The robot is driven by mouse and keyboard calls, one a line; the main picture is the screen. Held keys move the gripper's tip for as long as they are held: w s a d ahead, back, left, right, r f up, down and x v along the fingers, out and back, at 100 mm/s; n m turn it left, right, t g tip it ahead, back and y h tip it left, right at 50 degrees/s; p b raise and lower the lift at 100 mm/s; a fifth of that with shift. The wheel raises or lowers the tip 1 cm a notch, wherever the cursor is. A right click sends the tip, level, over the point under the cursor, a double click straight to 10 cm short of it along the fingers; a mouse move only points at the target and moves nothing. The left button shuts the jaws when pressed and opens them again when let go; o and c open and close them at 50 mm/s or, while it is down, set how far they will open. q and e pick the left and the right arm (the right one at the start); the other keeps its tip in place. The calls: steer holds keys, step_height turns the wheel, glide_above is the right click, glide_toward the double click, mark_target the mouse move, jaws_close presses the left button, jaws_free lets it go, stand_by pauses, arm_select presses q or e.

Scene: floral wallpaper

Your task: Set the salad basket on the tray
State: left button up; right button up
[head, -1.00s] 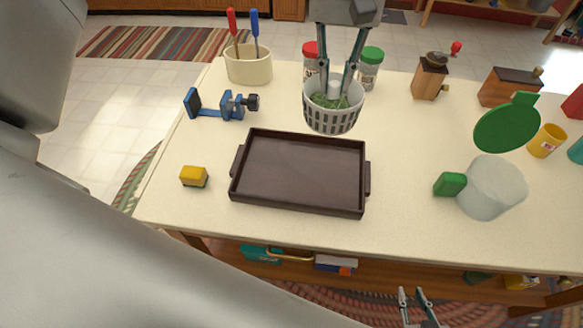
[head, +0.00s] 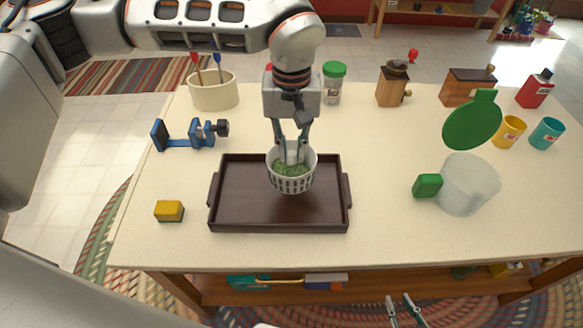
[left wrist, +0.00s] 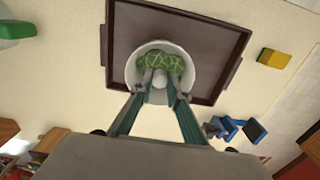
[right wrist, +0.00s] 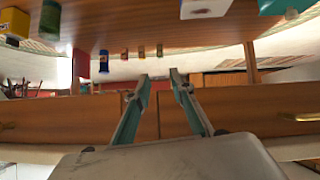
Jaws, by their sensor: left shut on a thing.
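The salad basket (head: 291,181) is a white slotted basket with green leaves inside and a pale central post. My left gripper (head: 291,148) is shut on that post from above. The basket is upright over the back right part of the dark brown tray (head: 235,213); I cannot tell whether it touches the tray floor.
A yellow sponge-like block (head: 169,211) lies left of the tray. A blue clamp-like tool (head: 195,135) and a utensil crock (head: 213,92) stand behind left. A green-lidded jar (head: 333,84) is behind.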

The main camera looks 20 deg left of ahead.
mark_target(291, 168)
arm_select(q)
steer(key=shift+f, duration=3.1)
steer(key=shift+f, duration=0.1)
steer(key=o, duration=0.7)
step_height(291, 168, up, 12)
steer(key=shift+r, duration=0.1)
